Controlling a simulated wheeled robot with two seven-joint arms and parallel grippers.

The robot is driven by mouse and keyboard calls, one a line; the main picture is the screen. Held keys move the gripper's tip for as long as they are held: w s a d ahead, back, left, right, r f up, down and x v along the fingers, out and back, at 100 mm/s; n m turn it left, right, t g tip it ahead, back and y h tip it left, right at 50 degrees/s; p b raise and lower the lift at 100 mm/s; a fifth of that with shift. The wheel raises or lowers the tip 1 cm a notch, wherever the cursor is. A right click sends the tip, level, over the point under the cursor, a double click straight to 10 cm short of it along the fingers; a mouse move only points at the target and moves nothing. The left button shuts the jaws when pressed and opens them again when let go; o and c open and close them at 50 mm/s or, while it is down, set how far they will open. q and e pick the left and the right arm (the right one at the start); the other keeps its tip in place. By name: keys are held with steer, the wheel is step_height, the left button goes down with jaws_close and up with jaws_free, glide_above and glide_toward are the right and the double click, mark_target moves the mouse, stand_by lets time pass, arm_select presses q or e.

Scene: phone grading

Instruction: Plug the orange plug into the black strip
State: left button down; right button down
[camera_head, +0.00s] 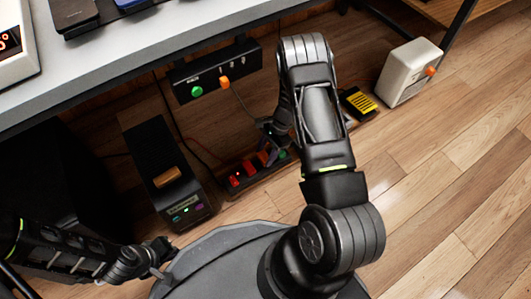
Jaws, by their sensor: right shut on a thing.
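A black box with an orange part (167,177) stands left of the floor strip. The table (150,40) overhangs; wood floor is free at lower right.

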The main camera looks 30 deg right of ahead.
steer(key=shift+f+b, duration=0.65)
steer(key=shift+f, duration=0.2)
steer(key=c, duration=0.6)
jaws_free()
steer(key=p+v, duration=0.3)
steer(key=v, duration=0.3)
steer(key=shift+d+r, duration=0.15)
steer(key=shift+r, duration=0.2)
steer(key=shift+d+r, duration=0.25)
steer(key=shift+r, duration=0.25)
steer(key=shift+s, duration=0.1)
